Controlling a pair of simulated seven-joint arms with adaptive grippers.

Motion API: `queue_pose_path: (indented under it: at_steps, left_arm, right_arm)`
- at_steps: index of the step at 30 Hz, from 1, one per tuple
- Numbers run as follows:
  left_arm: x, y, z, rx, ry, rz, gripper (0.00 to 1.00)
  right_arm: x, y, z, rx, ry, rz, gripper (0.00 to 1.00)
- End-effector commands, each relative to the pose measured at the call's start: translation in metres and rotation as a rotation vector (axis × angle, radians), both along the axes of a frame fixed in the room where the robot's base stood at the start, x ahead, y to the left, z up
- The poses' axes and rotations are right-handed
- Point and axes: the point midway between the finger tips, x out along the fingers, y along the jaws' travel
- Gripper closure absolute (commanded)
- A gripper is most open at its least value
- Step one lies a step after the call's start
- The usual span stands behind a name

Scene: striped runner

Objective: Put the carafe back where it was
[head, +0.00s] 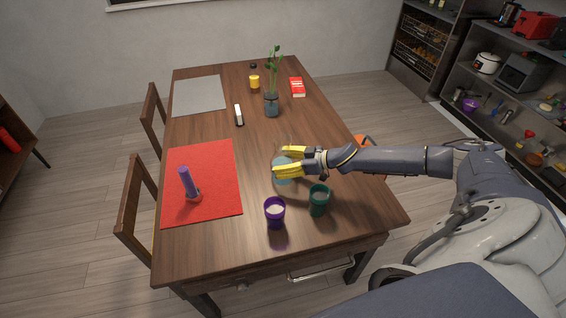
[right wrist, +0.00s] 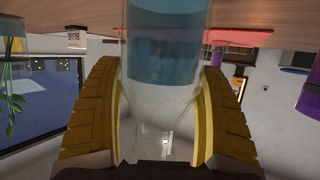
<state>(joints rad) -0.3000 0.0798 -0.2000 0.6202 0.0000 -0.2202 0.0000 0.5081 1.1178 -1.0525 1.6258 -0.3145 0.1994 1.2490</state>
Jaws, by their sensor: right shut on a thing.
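The carafe (head: 281,178) is clear glass with blue liquid in it, near the middle of the table's right half in the head view. My right gripper (head: 289,162), with yellow fingers, is shut around it. In the right wrist view, which is upside down, the carafe (right wrist: 163,75) stands between the two yellow fingers (right wrist: 160,115). My left gripper is not in view.
On the wooden table (head: 230,250), a purple cup (head: 275,214) and a green cup (head: 319,201) stand just in front of the carafe. A red mat (head: 222,170) with a purple candle-like object (head: 187,181) lies left. A plant vase (head: 271,105) stands behind.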

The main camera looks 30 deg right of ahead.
Motion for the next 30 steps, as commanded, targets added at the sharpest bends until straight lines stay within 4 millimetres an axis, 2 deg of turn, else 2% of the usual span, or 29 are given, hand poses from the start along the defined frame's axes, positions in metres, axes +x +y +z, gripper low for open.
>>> queue_pose_path:
  at_steps: [8, 9, 15, 25, 30]
  left_arm:
    - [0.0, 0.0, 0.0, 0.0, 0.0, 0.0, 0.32]
    - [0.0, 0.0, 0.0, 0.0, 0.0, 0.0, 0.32]
    - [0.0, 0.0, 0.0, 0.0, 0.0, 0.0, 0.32]
    - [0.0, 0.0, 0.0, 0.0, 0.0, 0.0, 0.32]
    - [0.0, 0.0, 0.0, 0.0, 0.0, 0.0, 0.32]
  right_arm:
    - [0.001, 0.0, -0.001, 0.001, -0.002, -0.001, 0.72]
    - [0.0, 0.0, -0.003, 0.0, 0.0, -0.001, 0.22]
    - [0.0, 0.0, -0.003, 0.0, 0.001, 0.0, 0.0]
    - [-0.001, -0.001, 0.001, -0.002, 0.0, -0.001, 0.0]
    - [-0.015, -0.012, 0.006, 0.0, 0.004, -0.003, 0.0]
